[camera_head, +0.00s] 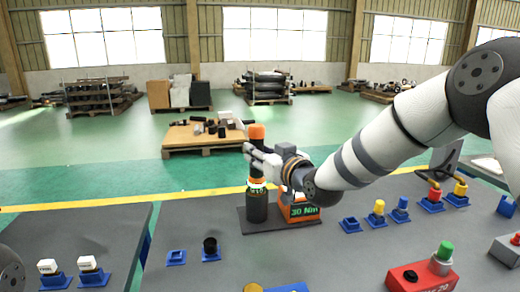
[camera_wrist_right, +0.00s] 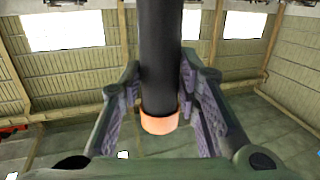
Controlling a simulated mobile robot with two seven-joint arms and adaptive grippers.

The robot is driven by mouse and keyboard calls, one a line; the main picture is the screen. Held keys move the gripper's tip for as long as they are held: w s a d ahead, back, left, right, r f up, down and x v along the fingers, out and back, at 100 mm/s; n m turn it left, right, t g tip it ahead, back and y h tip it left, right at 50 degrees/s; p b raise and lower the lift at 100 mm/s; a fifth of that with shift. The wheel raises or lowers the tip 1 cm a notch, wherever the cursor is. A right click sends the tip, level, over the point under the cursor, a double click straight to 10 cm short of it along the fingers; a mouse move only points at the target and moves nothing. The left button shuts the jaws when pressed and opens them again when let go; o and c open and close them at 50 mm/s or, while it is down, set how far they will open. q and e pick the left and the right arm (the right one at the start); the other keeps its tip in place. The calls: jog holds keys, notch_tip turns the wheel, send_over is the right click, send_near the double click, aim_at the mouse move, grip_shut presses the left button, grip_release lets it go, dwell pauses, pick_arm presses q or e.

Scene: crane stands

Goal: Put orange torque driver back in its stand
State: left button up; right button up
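The orange torque driver (camera_head: 257,133) stands upright in the head view, with an orange top, a black grip and an orange lower part. Its stand (camera_head: 257,208) is a dark upright cylinder on a flat dark base beside an orange box reading "30 Nm" (camera_head: 303,210). The driver is in line above the cylinder with a lit green band between; I cannot tell how deep it sits. My right gripper (camera_head: 254,153) reaches in from the right, its fingers around the grip. In the right wrist view the black grip (camera_wrist_right: 160,60) fills the gap between both fingers. My left gripper is out of view.
Blue holders, some with yellow or blue pieces (camera_head: 377,213), stand right of the stand. A red box with a green button (camera_head: 425,275) is at the front right. A black piece in a blue holder (camera_head: 210,248) stands left. A gap separates the left table (camera_head: 75,235).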

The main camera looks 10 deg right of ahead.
jog(key=o, duration=0.4)
jog(key=shift+r, duration=0.3)
jog(key=shift+o, duration=0.3)
jog(key=shift+f, duration=0.35)
jog(key=shift+s+d+r+p, duration=0.15)
jog(key=shift+s+r+p, duration=0.15)
jog(key=shift+s, duration=0.25)
jog(key=shift+s+d+r+p, duration=0.15)
jog(key=shift+s+r+p, duration=0.15)
jog(key=shift+s, duration=0.25)
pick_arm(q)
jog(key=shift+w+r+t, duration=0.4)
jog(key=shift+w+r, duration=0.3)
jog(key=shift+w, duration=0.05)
pick_arm(e)
jog(key=s, duration=0.2)
jog(key=shift+s+d+f, duration=0.35)
jog(key=shift+d, duration=0.05)
jog(key=f+v, duration=0.1)
jog(key=v, duration=1.1)
jog(key=shift+r, duration=0.5)
